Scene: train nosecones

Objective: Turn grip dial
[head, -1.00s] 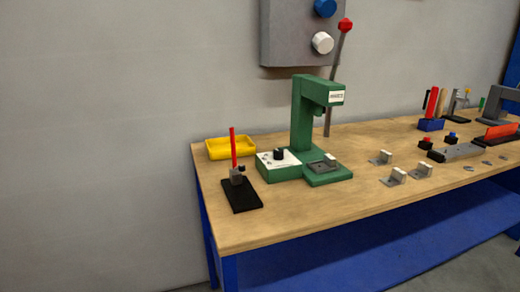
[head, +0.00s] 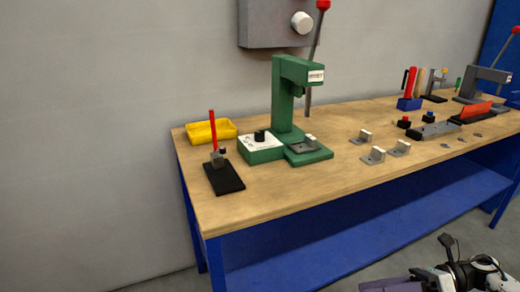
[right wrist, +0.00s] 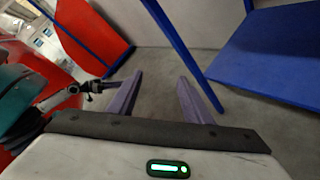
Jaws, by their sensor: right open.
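A black dial (head: 260,135) sits on the white-topped control box (head: 262,146) at the left foot of a green press (head: 286,95) on the wooden workbench. My right gripper shows in the right wrist view (right wrist: 160,79) with two purple fingers spread apart and nothing between them. It points at the grey floor near blue bench legs, away from the dial. Part of my right arm (head: 462,276) shows at the bottom right of the head view, below and in front of the bench. My left gripper is out of view.
A black stand with a red rod (head: 212,135) and a yellow tray (head: 210,131) are left of the press. Small metal brackets (head: 373,155) lie to its right. A red-knobbed lever (head: 316,55) rises behind it.

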